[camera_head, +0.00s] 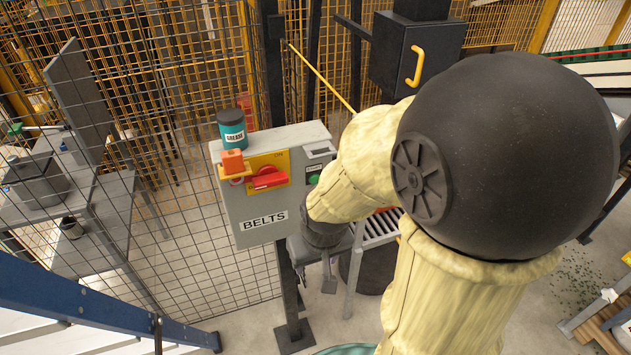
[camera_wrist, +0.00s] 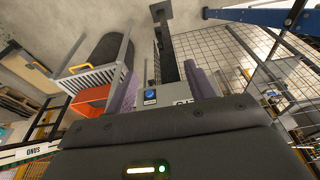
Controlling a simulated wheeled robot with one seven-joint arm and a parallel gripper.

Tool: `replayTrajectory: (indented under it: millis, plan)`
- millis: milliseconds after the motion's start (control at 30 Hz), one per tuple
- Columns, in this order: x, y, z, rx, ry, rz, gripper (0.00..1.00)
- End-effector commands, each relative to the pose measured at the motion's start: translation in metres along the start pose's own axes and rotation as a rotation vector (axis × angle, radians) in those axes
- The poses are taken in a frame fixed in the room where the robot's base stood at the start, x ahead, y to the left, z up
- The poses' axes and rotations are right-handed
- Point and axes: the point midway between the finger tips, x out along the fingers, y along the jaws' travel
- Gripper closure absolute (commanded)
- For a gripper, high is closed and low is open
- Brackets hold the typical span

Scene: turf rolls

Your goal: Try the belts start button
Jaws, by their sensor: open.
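A grey control box (camera_head: 262,205) marked BELTS stands on a post. A green button (camera_head: 314,180) shows on its right side, just beside my forearm. A red rotary handle (camera_head: 270,178) sits on a yellow plate, with an orange padlock-like block (camera_head: 232,162) at its left. My gripper (camera_head: 315,277) is open and empty, by the box's lower right. The wrist view is upside down; there a blue button (camera_wrist: 151,95) on the box shows between the purple pads of my gripper (camera_wrist: 163,86). I cannot tell whether anything touches. My arm hides part of the box's right side.
A teal grease can (camera_head: 232,130) stands on top of the box. Mesh fencing (camera_head: 190,240) runs behind and left. A dark cabinet with a yellow handle (camera_head: 416,66) is behind my arm. A roller frame (camera_head: 378,228) stands right of the gripper.

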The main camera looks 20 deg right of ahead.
Motion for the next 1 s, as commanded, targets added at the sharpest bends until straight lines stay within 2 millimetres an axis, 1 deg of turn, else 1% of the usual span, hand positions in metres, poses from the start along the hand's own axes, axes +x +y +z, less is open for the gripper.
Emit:
replayTrajectory:
  millis: [33,100,167,200,267,1000]
  plan:
    - [0.0,0.0,0.0,0.0,0.0,0.0,0.56]
    - [0.0,0.0,0.0,0.0,0.0,0.0,0.7]
    - [0.0,0.0,0.0,0.0,0.0,0.0,0.82]
    - [0.0,0.0,0.0,0.0,0.0,0.0,0.9]
    - [0.0,0.0,0.0,0.0,0.0,0.0,1.0]
    - [0.0,0.0,0.0,0.0,0.0,0.0,1.0]
